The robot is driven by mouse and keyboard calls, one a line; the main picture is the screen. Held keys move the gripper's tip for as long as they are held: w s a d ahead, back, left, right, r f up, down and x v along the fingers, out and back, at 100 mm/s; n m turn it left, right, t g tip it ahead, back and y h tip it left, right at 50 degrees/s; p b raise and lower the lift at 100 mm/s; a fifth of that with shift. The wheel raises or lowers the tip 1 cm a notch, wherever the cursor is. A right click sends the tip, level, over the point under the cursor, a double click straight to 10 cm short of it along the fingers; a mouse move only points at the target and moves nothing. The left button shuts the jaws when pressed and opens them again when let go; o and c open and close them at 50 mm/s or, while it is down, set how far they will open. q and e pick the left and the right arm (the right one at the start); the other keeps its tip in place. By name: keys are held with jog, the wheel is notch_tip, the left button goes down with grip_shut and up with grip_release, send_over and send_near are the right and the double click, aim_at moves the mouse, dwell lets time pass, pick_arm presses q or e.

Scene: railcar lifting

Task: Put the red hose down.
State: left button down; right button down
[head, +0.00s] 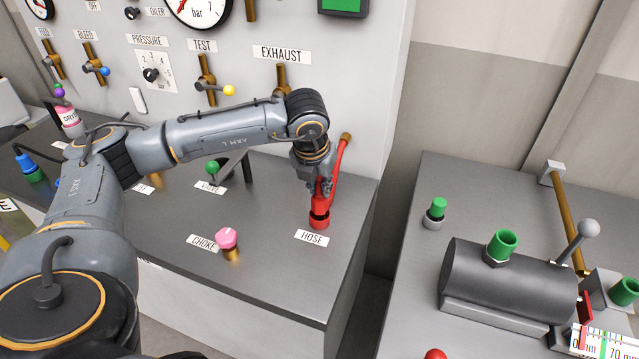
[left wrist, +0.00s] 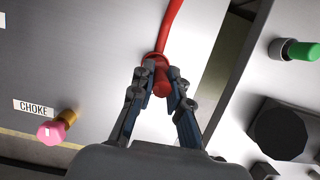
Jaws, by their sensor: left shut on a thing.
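The red hose (head: 341,165) runs down from a brass fitting on the panel to a red end piece (head: 320,219) on the bench by the HOSE label (head: 312,238). My left gripper (head: 321,190) is above that spot, pointing down, with its fingers around the red end. In the left wrist view the gripper (left wrist: 160,85) has one finger on each side of the red hose end (left wrist: 161,78), and the hose (left wrist: 170,25) curves up beyond it. Whether the end rests fully in the red piece below is hard to tell. My right gripper is not in view.
A pink CHOKE knob (head: 227,238) and a green VALVE lever (head: 212,167) stand left of the hose. The gauge panel (head: 345,70) rises behind. A gap separates this bench from the right bench (head: 405,240) with its dark cylinder (head: 490,280).

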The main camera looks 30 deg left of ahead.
pick_arm(q)
jog(key=shift+f, duration=0.15)
jog(key=c, duration=1.3)
grip_release()
jog(key=shift+r, duration=0.35)
jog(key=b+v, duration=0.2)
jog(key=v, duration=0.9)
jog(key=shift+s+r+b, duration=0.25)
jog(key=shift+r+b, duration=0.1)
